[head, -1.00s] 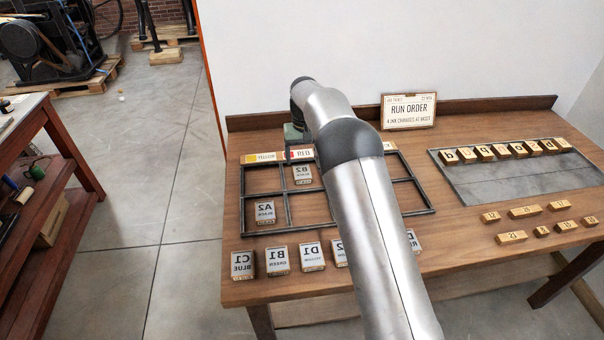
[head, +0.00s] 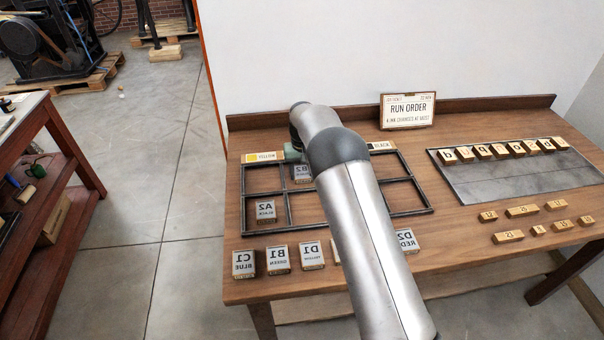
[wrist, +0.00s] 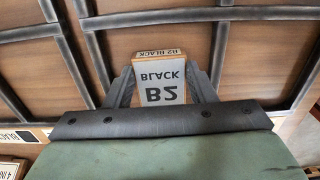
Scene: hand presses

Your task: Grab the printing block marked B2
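The B2 block (head: 302,172), lettered "B2 BLACK", sits in the upper middle compartment of the dark divided frame (head: 288,210). In the head view my arm partly covers it. In the wrist view the block (wrist: 160,75) lies between the two fingers of my gripper (wrist: 161,85), one finger on each side. The fingers look spread to about the block's width or a little more; I cannot see firm contact. In the head view my gripper is mostly hidden behind my arm, at the frame's far side.
An A2 block (head: 265,211) stands in the lower left compartment. Blocks C1 (head: 243,263), B1 (head: 278,259), D1 (head: 312,254) and D2 (head: 405,240) line the front. Frame dividers run close around the gripper. A metal tray (head: 500,182) with letter blocks is at right.

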